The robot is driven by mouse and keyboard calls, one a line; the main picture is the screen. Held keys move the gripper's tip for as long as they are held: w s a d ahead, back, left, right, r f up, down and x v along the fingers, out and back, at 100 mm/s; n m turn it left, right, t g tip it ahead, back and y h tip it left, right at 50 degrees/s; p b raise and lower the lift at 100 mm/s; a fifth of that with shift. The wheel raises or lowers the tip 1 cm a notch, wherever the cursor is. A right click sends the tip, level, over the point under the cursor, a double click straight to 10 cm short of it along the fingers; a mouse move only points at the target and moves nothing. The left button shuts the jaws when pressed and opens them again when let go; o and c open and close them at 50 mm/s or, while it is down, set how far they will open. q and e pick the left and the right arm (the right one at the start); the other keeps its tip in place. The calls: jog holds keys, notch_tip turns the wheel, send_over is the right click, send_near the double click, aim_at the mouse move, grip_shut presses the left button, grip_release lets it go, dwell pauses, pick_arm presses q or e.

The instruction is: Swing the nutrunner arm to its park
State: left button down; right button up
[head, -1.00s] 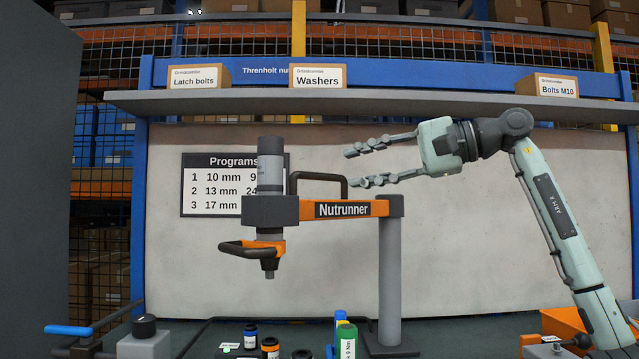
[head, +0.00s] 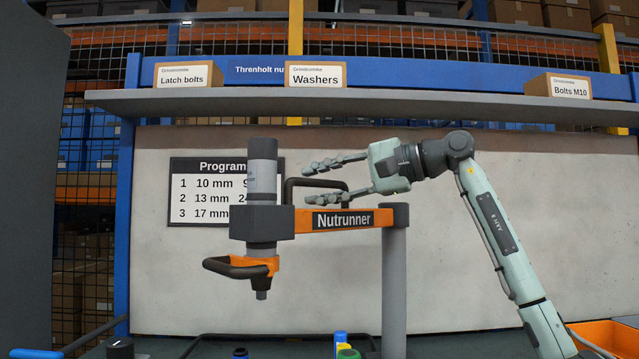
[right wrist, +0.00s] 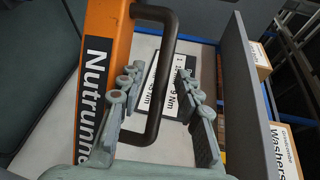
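The nutrunner arm (head: 345,219) is an orange beam with a "Nutrunner" label, carried by a grey post (head: 394,285). A dark tool body (head: 262,222) with an orange and black loop handle hangs at its left end. A black bar handle (head: 288,190) rises from the top of the beam; it also shows in the right wrist view (right wrist: 165,75). My right gripper (head: 309,183) is open, its fingers pointing left at the bar handle. In the right wrist view the handle stands between the spread fingers (right wrist: 165,95); I cannot tell whether either finger touches it. My left gripper is not in view.
A shelf (head: 400,105) with labelled boxes runs above the arm. A programs board (head: 200,190) hangs on the wall behind the tool. Bottles (head: 347,352) stand low in front, and an orange bin (head: 605,338) is at the lower right.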

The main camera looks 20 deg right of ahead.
grip_shut()
dwell(0.4)
dwell(0.4)
